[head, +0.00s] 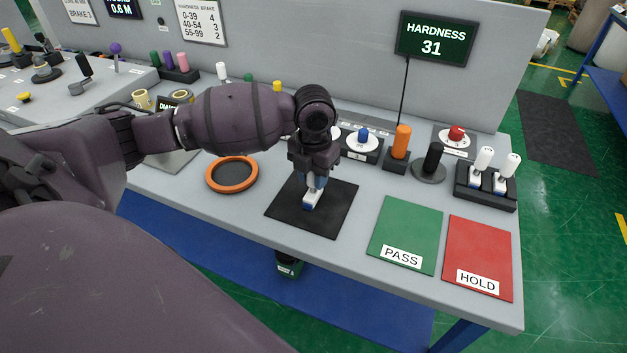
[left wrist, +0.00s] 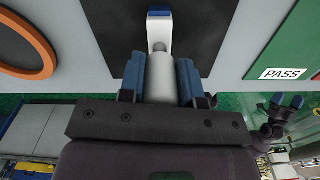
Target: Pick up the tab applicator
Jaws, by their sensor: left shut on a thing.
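My left gripper (head: 315,182) is shut on a white tool with a blue and white foot, which I take to be the tab applicator (head: 311,200). In the left wrist view, its white handle (left wrist: 161,72) sits between my blue fingers, with the foot beyond them. The tool is upright over the black mat (head: 341,210); I cannot tell whether the foot touches it. My right gripper (left wrist: 287,102) appears small at the right edge of the left wrist view, its fingertips apart; it is outside the head view.
An orange-rimmed round dish (head: 232,174) lies left of the mat. A green PASS pad (head: 405,228) and red HOLD pad (head: 480,250) lie to the right. A black holder (head: 485,195) with two white-handled tools stands behind them. The display (head: 436,38) reads HARDNESS 31.

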